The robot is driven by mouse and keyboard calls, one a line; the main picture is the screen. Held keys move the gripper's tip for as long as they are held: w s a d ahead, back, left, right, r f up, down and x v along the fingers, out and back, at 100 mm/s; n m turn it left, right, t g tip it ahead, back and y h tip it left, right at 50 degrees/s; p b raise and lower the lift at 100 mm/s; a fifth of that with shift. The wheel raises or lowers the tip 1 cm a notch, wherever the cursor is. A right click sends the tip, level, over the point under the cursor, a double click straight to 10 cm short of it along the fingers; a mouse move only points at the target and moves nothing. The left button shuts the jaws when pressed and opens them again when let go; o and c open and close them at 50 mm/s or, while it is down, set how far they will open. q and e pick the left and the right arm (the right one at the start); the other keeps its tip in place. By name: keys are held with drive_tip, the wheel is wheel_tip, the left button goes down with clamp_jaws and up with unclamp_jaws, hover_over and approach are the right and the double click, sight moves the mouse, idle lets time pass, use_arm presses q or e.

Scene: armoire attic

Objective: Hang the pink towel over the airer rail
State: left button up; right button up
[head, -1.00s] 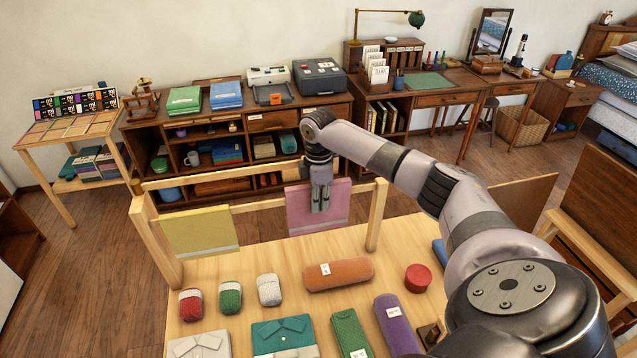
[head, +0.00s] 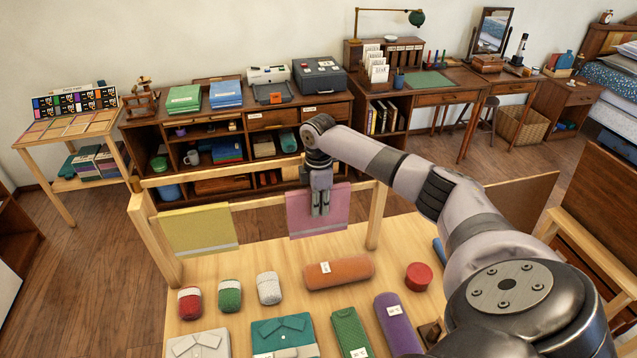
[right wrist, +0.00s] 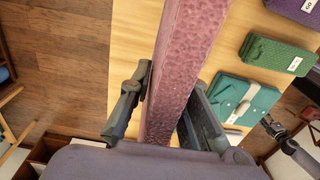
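The pink towel (head: 317,211) hangs at the wooden airer rail (head: 262,203), near its right end, with a pale stripe along its lower edge. In the right wrist view the towel (right wrist: 184,62) is a long pink strip running between my fingers; any rail under it is hidden. My right gripper (head: 320,213) points down at the towel's upper middle. In the right wrist view the right gripper (right wrist: 165,105) is open, with one finger on each side of the towel. A gap shows on the right finger's side. My left gripper is not in view.
A yellow towel (head: 199,230) hangs on the airer's left part. The wooden table (head: 235,265) holds several rolls and folded cloths, including an orange roll (head: 339,272), a red round thing (head: 419,276) and a purple roll (head: 397,323). A dark shelf unit (head: 237,125) stands behind.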

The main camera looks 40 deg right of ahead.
drive_tip(key=o, duration=0.4)
drive_tip(key=shift+r, duration=0.1)
wheel_tip(320, 180, up, 12)
drive_tip(key=shift+f, duration=0.1)
idle(0.4)
idle(0.6)
